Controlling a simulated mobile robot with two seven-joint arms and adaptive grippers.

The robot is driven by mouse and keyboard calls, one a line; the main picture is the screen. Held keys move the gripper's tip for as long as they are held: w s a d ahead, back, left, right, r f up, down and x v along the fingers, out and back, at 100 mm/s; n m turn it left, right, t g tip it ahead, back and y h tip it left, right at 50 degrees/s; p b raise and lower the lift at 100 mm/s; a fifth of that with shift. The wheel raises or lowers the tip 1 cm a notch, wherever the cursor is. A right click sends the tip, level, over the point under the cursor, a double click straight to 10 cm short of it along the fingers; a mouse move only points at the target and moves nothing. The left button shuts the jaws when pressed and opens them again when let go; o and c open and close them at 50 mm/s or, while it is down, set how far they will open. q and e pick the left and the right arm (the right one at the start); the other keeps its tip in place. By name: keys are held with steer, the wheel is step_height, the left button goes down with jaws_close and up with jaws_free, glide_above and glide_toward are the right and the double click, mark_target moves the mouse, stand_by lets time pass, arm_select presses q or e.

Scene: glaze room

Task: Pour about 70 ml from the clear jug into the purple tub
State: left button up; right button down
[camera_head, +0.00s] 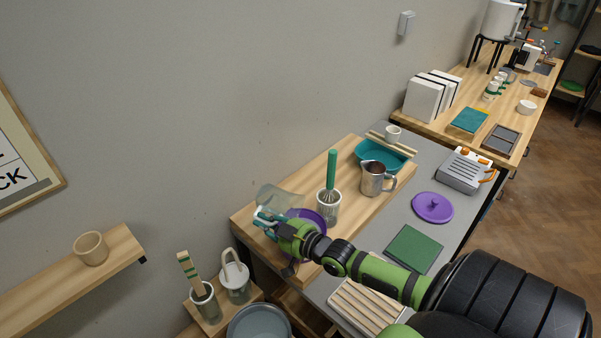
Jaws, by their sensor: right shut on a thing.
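The clear jug (283,198) is in the head view, at the near left end of the wooden board, close to the wall. It looks tilted, with its upper part leaning right. My right gripper (266,217) is shut on the jug at its lower left side. The purple tub (318,215) is just right of the jug and partly hidden behind my right gripper and wrist. The jug is above or beside the tub; I cannot tell exactly which. Any liquid in the jug or tub is too small to see. My left gripper is not in view.
A clear container with a green-handled whisk (330,180) stands right behind the tub. A metal pitcher (374,180) and teal bowl (366,153) stand farther along the board (345,150). A purple lid (432,207) and green mat (413,249) lie on the grey table.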

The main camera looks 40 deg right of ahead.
steer(key=shift+w+r+t+b, duration=0.1)
steer(key=shift+t+b, duration=0.2)
steer(key=shift+b, duration=0.15)
steer(key=shift+r, duration=0.1)
steer(key=w+g+p, duration=0.1)
steer(key=p, duration=0.2)
steer(key=w+r+g+p, duration=0.1)
steer(key=g+p, duration=0.1)
steer(key=p, duration=0.1)
steer(key=shift+w+a+h, duration=0.15)
steer(key=shift+w+h, duration=0.1)
steer(key=shift+h, duration=0.15)
steer(key=shift+f+b, duration=0.6)
steer(key=shift+f, duration=0.05)
steer(key=shift+g, duration=0.5)
steer(key=shift+w+f+g+h, duration=0.25)
steer(key=shift+g+h, duration=0.15)
steer(key=shift+g, duration=0.4)
steer(key=shift+r+g, duration=0.1)
steer(key=shift+g, duration=0.2)
